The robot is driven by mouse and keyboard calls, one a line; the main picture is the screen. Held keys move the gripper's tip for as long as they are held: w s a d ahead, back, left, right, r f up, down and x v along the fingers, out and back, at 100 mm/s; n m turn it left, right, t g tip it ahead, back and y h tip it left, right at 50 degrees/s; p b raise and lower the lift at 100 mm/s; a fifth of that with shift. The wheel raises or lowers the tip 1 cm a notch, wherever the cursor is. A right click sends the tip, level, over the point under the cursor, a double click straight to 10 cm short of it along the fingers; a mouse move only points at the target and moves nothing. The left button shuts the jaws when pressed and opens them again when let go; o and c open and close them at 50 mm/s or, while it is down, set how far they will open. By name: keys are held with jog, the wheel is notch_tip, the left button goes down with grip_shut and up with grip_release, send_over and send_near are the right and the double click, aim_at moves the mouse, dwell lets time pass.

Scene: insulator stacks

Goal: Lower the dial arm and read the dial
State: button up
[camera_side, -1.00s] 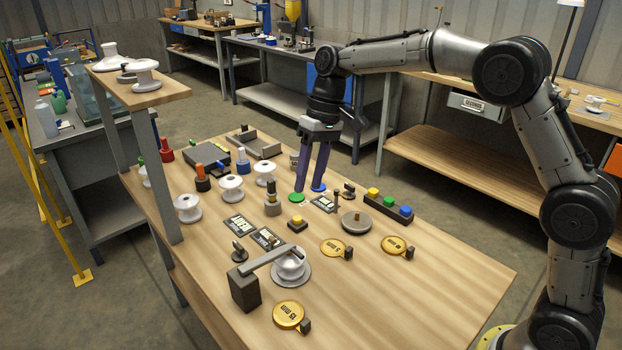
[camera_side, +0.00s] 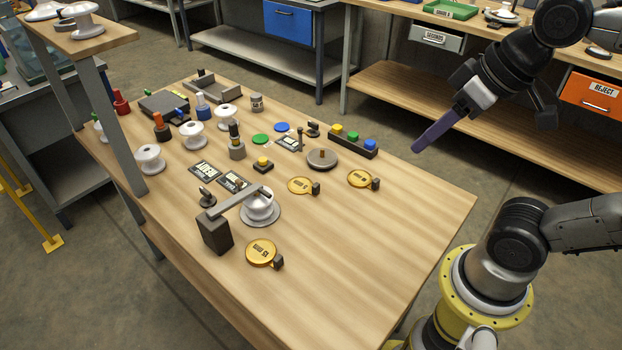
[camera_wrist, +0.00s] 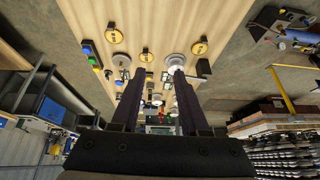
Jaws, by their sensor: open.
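The dial arm (camera_side: 240,199) is a grey bar running from a dark block post (camera_side: 216,233) to over a white insulator (camera_side: 260,208), which stands on a grey round plate (camera_side: 272,221). I cannot tell whether the bar touches the insulator, and no dial reading is legible.
Gold tags (camera_side: 262,252) lie around the stand. Black label plates (camera_side: 204,171), a flat grey disc (camera_side: 322,158) and a block with coloured buttons (camera_side: 352,144) lie behind it. White insulators (camera_side: 150,158) stand at left, near a shelf post (camera_side: 118,140). The table's front right is clear.

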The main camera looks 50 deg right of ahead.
notch_tip(320, 180, down, 4)
jog(key=s, duration=0.2)
jog(key=w+a+r, duration=0.1)
jog(key=w+r, duration=0.5)
jog(key=r, duration=0.1)
jog(key=w+a+f+g+y, duration=0.1)
jog(key=w+a+g, duration=0.1)
jog(key=w, duration=0.8)
jog(key=w+a+f+g+y, duration=0.1)
jog(key=w+a+y, duration=0.1)
jog(key=w, duration=0.8)
jog(key=w+a+f+g, duration=0.1)
jog(key=f, duration=0.6)
jog(key=w+a+f, duration=0.2)
jog(key=f, duration=0.6)
jog(key=w+a+f+g, duration=0.1)
jog(key=w+f, duration=0.1)
jog(key=f, duration=0.5)
jog(key=shift+w+a+f+g, duration=0.2)
jog(key=shift+w+f+g, duration=0.05)
jog(key=shift+f+g, duration=0.05)
grip_shut()
jog(key=shift+r, duration=0.1)
